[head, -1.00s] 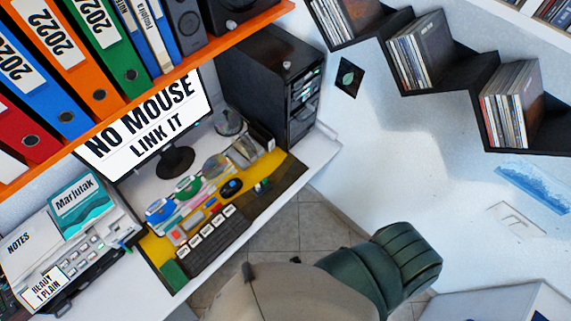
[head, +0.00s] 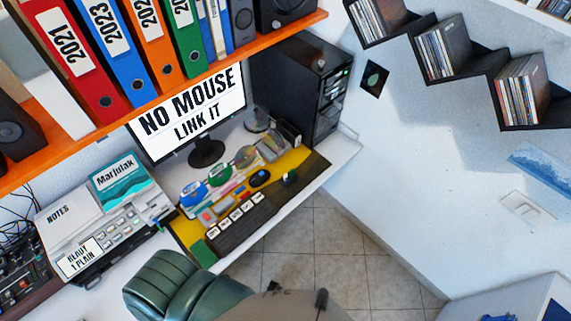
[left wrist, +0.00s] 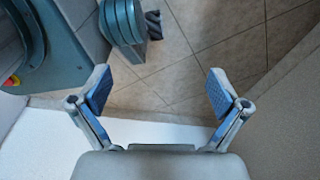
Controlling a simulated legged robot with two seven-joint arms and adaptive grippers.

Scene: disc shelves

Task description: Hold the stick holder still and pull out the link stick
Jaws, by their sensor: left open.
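The desk holds a small dark item with a green part (head: 290,178) near its right front edge, close to the black mouse (head: 260,178). It is too small to tell whether this is the stick holder with the link stick. Neither of those two can be made out for certain. My left gripper (left wrist: 158,73) shows only in the left wrist view. Its two blue-padded fingers are wide apart and empty, above the tiled floor. My right gripper is in neither view.
The white desk (head: 346,152) carries a monitor (head: 193,113), a keyboard (head: 240,228), a yellow mat and a printer (head: 95,218). A black computer tower (head: 300,85) stands behind. An orange shelf (head: 285,32) with binders hangs above. The tiled floor (head: 315,255) is clear right of the desk.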

